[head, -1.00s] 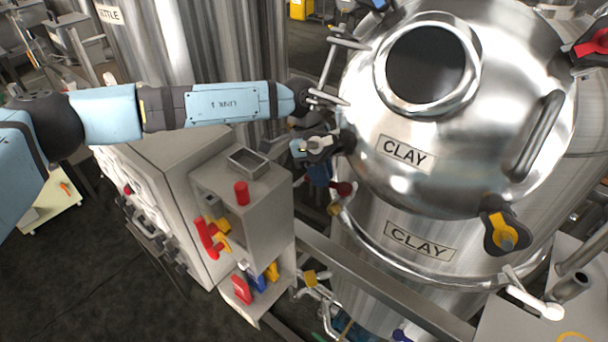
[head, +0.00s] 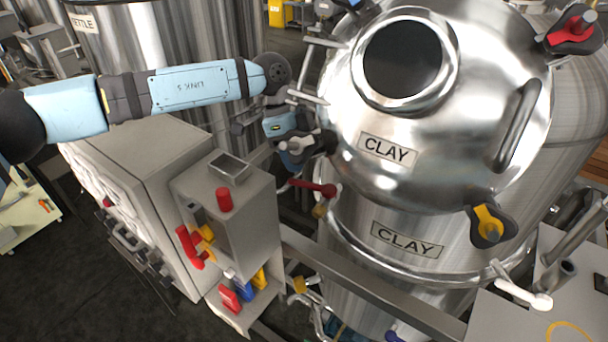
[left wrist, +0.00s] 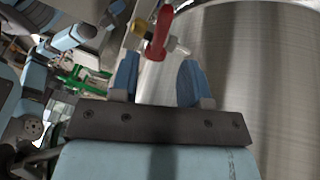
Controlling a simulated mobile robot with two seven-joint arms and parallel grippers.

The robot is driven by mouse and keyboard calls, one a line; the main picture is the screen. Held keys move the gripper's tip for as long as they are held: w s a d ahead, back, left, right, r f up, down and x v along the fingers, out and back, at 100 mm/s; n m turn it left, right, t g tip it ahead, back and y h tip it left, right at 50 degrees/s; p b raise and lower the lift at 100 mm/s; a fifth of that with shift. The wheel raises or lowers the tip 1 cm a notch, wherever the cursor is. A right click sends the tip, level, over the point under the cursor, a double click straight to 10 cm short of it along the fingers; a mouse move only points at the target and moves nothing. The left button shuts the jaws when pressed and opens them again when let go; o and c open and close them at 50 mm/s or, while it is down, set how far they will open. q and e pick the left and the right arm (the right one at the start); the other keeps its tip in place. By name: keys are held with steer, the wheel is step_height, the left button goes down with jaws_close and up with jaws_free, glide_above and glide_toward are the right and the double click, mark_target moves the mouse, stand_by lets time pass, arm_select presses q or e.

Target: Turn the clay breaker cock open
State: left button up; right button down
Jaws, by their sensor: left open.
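The cock with a red lever (head: 314,187) and a brass-yellow part (head: 319,209) sits at the left side of the clay tank (head: 350,240), below the lid. Its lever points left in the head view. In the left wrist view the red lever (left wrist: 158,36) stands just beyond the fingertips, with the yellow part (left wrist: 139,27) beside it. My left gripper (left wrist: 158,78) is open, its two blue fingers apart with nothing between them. In the head view its hand is partly seen left of the tank, and its fingertips are hidden. My right gripper is not in view.
A lid clamp with a grey knob (head: 297,145) sits close above the cock. A grey cabinet (head: 255,215) with a red button and coloured handles stands to the left. A rail (head: 350,285) crosses in front of the tank. A white-handled lever (head: 525,292) is at right.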

arm_select(q)
steer(key=b+v, duration=0.1)
steer(key=v, duration=0.8)
steer(key=shift+b, duration=0.35)
